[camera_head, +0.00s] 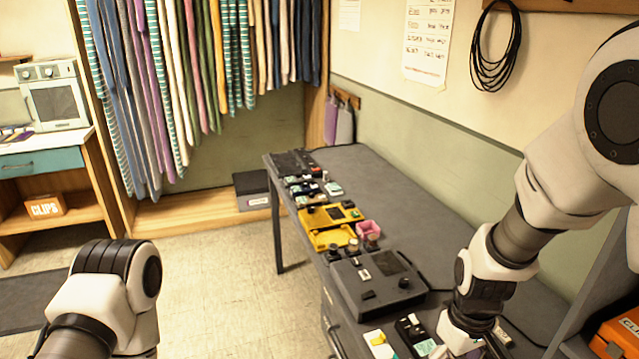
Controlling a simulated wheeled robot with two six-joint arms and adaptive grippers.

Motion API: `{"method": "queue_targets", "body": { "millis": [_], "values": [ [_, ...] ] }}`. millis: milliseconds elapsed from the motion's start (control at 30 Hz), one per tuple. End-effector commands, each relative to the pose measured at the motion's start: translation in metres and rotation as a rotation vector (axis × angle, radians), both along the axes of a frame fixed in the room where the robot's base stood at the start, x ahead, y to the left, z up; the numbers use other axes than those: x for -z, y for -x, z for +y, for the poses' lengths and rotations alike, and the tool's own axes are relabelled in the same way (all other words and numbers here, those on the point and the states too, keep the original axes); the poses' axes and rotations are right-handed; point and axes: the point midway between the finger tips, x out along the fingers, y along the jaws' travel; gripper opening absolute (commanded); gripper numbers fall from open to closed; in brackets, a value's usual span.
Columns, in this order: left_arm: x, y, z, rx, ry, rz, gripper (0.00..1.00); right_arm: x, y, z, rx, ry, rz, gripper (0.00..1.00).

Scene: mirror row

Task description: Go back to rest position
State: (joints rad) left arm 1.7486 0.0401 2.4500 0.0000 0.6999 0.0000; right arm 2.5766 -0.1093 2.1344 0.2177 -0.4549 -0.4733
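My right arm comes in from the right and reaches down over the front of the long grey table (400,188). Its gripper (490,347) is at the bottom edge of the picture, beside a dark device with light buttons (412,333). The gripper is mostly cut off, so its fingers cannot be made out. My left arm shows at the lower left as a bent white and black joint over the floor. Its gripper is out of the picture.
A large grey console (373,283), a yellow device (328,227) and a pink container (368,229) line the table's left edge. An orange case (617,335) is at the lower right. Striped cloths (200,80) hang at the back. The floor (215,280) left of the table is clear.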

Motion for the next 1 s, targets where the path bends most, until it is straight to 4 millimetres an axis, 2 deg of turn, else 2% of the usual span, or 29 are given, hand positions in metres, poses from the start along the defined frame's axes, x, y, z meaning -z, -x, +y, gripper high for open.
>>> {"method": "queue_targets", "body": {
  "millis": [33, 233, 367, 567, 700, 800, 900, 967, 1000],
  "values": [
    [0.000, 0.000, 0.000, 0.000, 0.000, -0.001, 0.49, 0.012, 0.006, 0.000, 0.001, -0.001, 0.033, 0.87],
    [0.000, -0.001, 0.000, 0.000, 0.000, -0.002, 0.49, 0.054, 0.032, -0.001, 0.011, -0.013, 0.150, 0.87],
    [0.000, -0.001, 0.000, 0.000, 0.000, -0.002, 0.49, 0.084, 0.060, -0.003, 0.017, -0.021, 0.252, 0.87],
    [0.000, -0.001, 0.000, 0.000, 0.000, -0.001, 0.49, 0.141, 0.120, -0.010, 0.028, -0.021, 0.402, 0.87],
    [0.000, -0.001, 0.000, 0.000, 0.000, -0.001, 0.49, 0.186, 0.174, -0.018, 0.060, -0.002, 0.469, 0.87],
    [0.000, -0.001, 0.000, 0.000, 0.000, -0.002, 0.49, 0.220, 0.219, -0.026, 0.107, 0.020, 0.473, 0.87],
    [0.000, -0.001, 0.000, 0.000, 0.000, -0.002, 0.49, 0.242, 0.246, -0.031, 0.171, 0.036, 0.408, 0.87],
    [-0.001, -0.001, 0.000, 0.000, 0.000, -0.002, 0.49, 0.249, 0.247, -0.032, 0.211, 0.038, 0.335, 0.87],
    [-0.001, -0.001, 0.000, 0.000, 0.000, -0.001, 0.49, 0.251, 0.240, -0.032, 0.238, 0.034, 0.273, 0.87]
  ]
}}
